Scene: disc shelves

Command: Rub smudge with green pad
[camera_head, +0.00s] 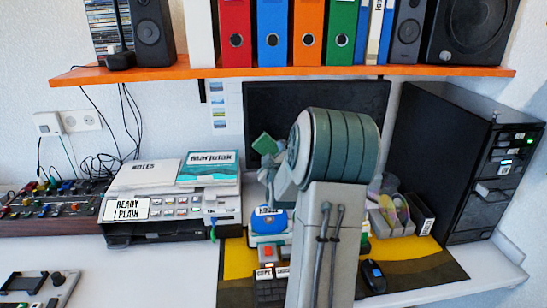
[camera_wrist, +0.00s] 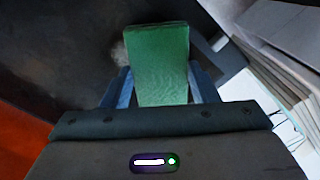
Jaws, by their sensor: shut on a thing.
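My gripper (camera_wrist: 160,85) is shut on the green pad (camera_wrist: 162,52), with a blue-grey finger on either side of it. The pad also shows in the head view (camera_head: 264,143), tilted in front of the lower left part of the dark monitor screen (camera_head: 300,97). In the wrist view a pale, blurry smudge (camera_wrist: 118,53) shows on the dark screen (camera_wrist: 70,60), just left of the pad and partly hidden by it. I cannot tell whether the pad touches the screen. My arm hides much of the monitor in the head view.
An orange shelf (camera_head: 290,73) with binders and speakers runs above the monitor. A black computer tower (camera_head: 440,165) stands at the right, a printer (camera_head: 160,212) with books on it at the left. A blue object (camera_head: 268,221) and several small items crowd the desk below my gripper.

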